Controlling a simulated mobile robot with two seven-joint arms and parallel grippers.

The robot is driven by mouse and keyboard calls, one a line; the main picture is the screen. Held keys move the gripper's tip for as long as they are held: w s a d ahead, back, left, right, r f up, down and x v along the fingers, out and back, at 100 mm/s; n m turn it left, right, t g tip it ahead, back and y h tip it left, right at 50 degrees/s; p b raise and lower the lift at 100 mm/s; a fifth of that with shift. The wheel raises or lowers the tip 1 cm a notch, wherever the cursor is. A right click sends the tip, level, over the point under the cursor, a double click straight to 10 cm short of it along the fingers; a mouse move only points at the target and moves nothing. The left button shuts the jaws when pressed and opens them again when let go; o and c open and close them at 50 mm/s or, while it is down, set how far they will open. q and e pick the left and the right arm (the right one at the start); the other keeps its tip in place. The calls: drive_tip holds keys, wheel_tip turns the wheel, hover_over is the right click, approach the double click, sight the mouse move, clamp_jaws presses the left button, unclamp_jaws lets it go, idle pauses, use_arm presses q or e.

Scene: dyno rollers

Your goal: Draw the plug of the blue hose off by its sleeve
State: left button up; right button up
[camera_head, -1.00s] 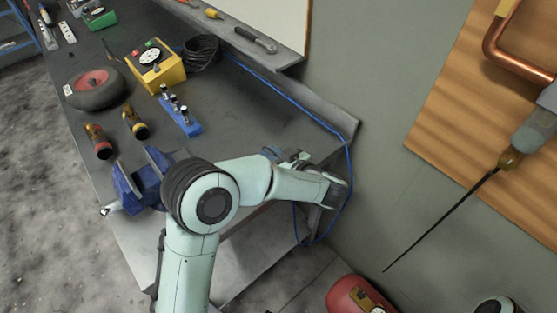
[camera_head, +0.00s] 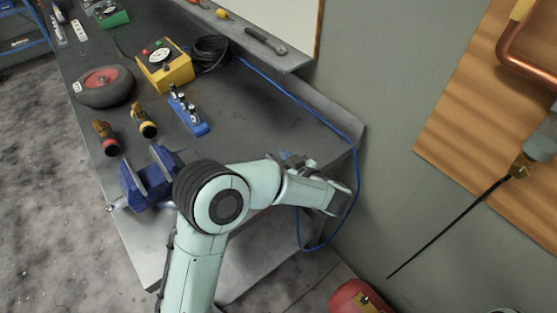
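The blue hose (camera_head: 300,104) runs along the back of the grey workbench (camera_head: 255,128), over its right end and down in a loop, then back up behind my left arm. Its plug and sleeve cannot be made out; my arm covers that area. A small blue-grey part (camera_head: 287,157) shows just beyond my forearm at the bench's right end. My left gripper (camera_head: 338,199) is at the bench's right end, beside the hanging hose. Its fingers are hidden, so I cannot tell if they are open or touch anything. My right gripper is not in view.
A blue vise (camera_head: 148,180) stands left of my elbow. A red tank (camera_head: 352,297) is on the floor at the bottom.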

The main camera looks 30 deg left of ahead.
use_arm(q)
drive_tip(key=v, duration=1.3)
drive_tip(key=shift+s+d, duration=0.15)
